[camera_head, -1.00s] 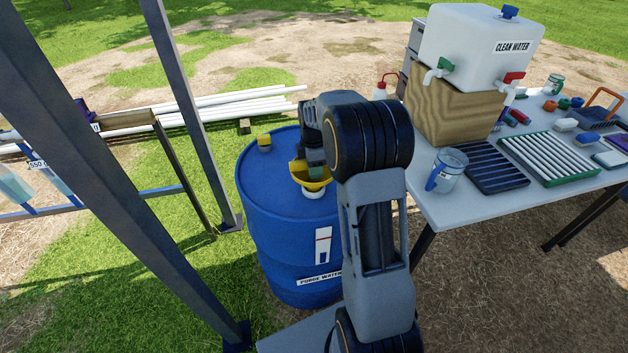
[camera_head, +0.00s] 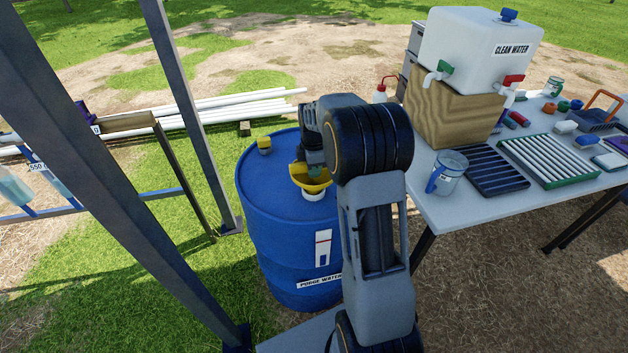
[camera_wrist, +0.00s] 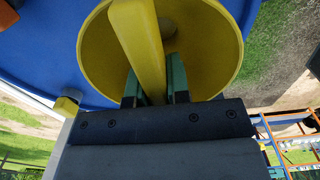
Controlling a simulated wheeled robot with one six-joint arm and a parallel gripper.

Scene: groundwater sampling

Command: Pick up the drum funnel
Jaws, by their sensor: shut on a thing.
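The yellow drum funnel (camera_head: 312,184) is on top of the blue drum (camera_head: 290,235), whose front carries a purge water label. A white piece shows under the funnel's bowl, at the drum top. In the wrist view the funnel's bowl (camera_wrist: 205,50) fills the upper middle, with a yellow bar-like handle (camera_wrist: 140,45) running between my fingers. My gripper (camera_wrist: 157,85) is shut on this handle, its green-edged fingers on either side. In the head view my gripper (camera_head: 314,160) is partly hidden by my arm. I cannot tell whether the funnel is clear of the drum.
A small yellow cap (camera_head: 264,144) sits on the drum's far left. A grey table (camera_head: 465,212) stands to the right with a clean water tank (camera_head: 475,50), a clear jug (camera_head: 450,172) and racks. A metal frame post (camera_head: 110,180) stands left of the drum.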

